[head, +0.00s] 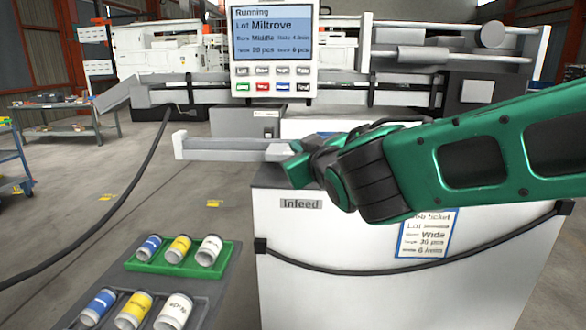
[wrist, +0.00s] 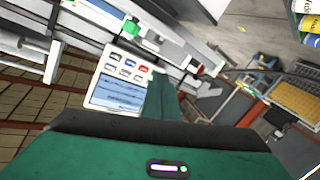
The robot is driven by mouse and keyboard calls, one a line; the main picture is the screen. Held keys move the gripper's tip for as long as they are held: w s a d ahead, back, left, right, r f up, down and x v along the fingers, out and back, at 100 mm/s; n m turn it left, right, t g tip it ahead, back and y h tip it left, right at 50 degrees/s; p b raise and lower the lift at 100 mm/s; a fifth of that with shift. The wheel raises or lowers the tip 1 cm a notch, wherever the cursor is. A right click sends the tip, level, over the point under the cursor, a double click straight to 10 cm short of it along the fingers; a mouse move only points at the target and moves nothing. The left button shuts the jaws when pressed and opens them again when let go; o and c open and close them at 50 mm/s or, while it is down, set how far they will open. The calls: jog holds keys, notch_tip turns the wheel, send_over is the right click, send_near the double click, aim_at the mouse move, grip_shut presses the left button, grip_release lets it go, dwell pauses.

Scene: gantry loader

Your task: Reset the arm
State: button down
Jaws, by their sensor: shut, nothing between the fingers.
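My green arm reaches in from the right in the head view, across the front of the white infeed cabinet. My gripper (head: 294,166) is at its left end, above the cabinet's top edge, shut and holding nothing; its fingertips are small and hard to make out. In the wrist view my gripper (wrist: 166,95) shows as a green shape beyond the dark-edged green wrist body. The control panel (head: 272,48) stands behind and above it, its screen reading "Running" and "Lot Miltrove". The panel also shows tilted in the wrist view (wrist: 122,76).
The white infeed cabinet (head: 300,300) carries a job ticket (head: 428,233) and a slung black cable. A grey bar (head: 225,150) juts left beside my gripper. A green tray (head: 226,262) holds three cans; more cans lie in front. Open floor lies at left.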

jog(key=d+f+m+g+h, duration=0.2)
jog(key=d+f+h, duration=0.15)
jog(key=d, duration=0.55)
jog(key=d+f+m+g+h, duration=0.15)
jog(key=d+f, duration=0.25)
jog(key=d, duration=0.4)
jog(key=s+d+f+m+g+h, duration=0.1)
jog(key=s+d+f+m+g, duration=0.1)
jog(key=s+d+f, duration=0.35)
jog(key=s+d+f+m+g+h, duration=0.1)
jog(key=s+d+f+m+g, duration=0.1)
jog(key=d, duration=0.7)
jog(key=s+d+f+m+g, duration=0.2)
jog(key=s+f, duration=0.1)
jog(key=s, duration=0.6)
jog(key=s+d+f+m+g+y, duration=0.1)
jog(key=s+d+f+m+g, duration=0.1)
jog(key=s, duration=0.7)
jog(key=s+d+f+m+g+y, duration=0.1)
jog(key=s+d+f+g, duration=0.3)
jog(key=s, duration=0.6)
jog(key=shift+m, duration=0.85)
jog(key=shift+g, duration=0.25)
